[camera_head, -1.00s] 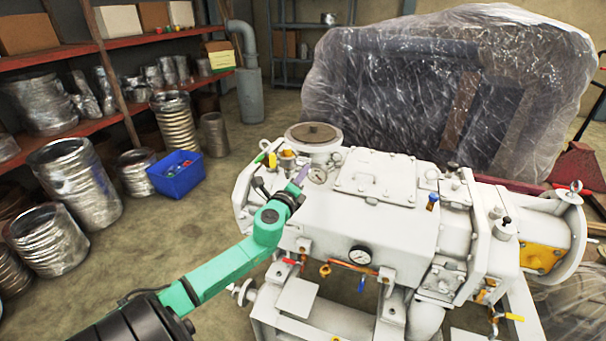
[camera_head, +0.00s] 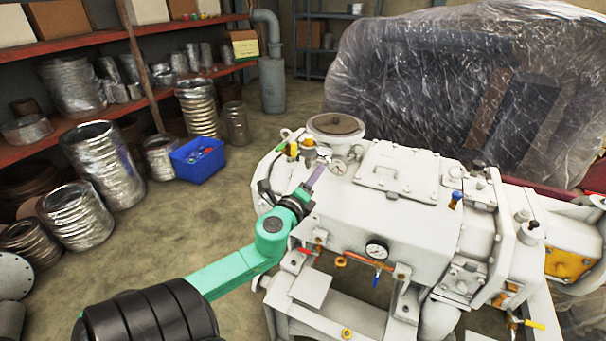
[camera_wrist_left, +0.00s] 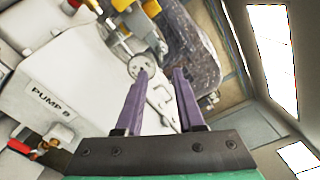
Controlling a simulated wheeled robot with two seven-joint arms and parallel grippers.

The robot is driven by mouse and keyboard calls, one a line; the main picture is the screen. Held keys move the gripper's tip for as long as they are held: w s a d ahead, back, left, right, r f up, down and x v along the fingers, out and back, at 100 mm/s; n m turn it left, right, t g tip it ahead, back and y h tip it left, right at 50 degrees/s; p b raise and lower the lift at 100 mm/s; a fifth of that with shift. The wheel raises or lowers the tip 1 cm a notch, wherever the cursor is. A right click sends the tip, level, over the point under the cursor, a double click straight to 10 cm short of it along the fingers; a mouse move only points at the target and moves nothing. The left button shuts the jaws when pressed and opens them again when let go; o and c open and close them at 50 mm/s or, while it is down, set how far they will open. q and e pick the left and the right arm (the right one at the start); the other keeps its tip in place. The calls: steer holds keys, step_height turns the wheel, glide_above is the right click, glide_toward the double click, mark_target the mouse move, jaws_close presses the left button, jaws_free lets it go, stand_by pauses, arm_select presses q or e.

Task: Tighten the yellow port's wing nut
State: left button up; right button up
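The white vacuum pump (camera_head: 400,223) stands in the middle of the head view. A yellow fitting (camera_head: 308,142) and a second small yellow part (camera_head: 293,150) sit at its back left, beside the round brown-topped port (camera_head: 337,125). Yellow parts also show at the top of the left wrist view (camera_wrist_left: 150,8). I cannot make out which part is the wing nut. My left gripper (camera_head: 318,174) is over the pump's left end, close to a dial gauge (camera_head: 338,168). In the left wrist view its purple fingers (camera_wrist_left: 160,72) are apart with nothing between them. My right gripper is out of view.
A front gauge (camera_head: 376,250), a blue-topped fitting (camera_head: 455,199) and a yellow-handled valve (camera_head: 528,323) stick out from the pump. Shelves with metal coils and a blue bin (camera_head: 197,162) stand left. A plastic-wrapped load (camera_head: 460,95) stands behind. Floor between bin and pump is clear.

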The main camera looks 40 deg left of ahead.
arm_select(q)
steer(key=b+v, duration=0.1)
steer(key=v, duration=0.7)
steer(key=shift+s, duration=0.15)
steer(key=s+a+f+n+g, duration=0.1)
steer(key=s+f+n+g, duration=0.15)
steer(key=f, duration=0.85)
steer(key=s+a+f+n+g+h, duration=0.1)
steer(key=s+a+f+n+g, duration=0.15)
steer(key=f, duration=0.85)
steer(key=s+a+f+n+g, duration=0.1)
steer(key=s+f+n+g, duration=0.2)
steer(key=f, duration=0.8)
steer(key=s+d+f+n+g+h, duration=0.2)
steer(key=s+d+f+n+g, duration=0.2)
steer(key=s+d+f, duration=0.4)
steer(key=s+d+f+n+g+h, duration=0.2)
steer(key=s+d+f+n+g, duration=0.2)
steer(key=s+d+f, duration=0.4)
steer(key=s+f+n, duration=0.1)
steer(key=s+f, duration=0.5)
steer(key=f, duration=0.3)
steer(key=shift+s+d+f+n+h, duration=0.2)
steer(key=shift+s+d+n+h, duration=0.05)
steer(key=shift+d+n+h, duration=0.15)
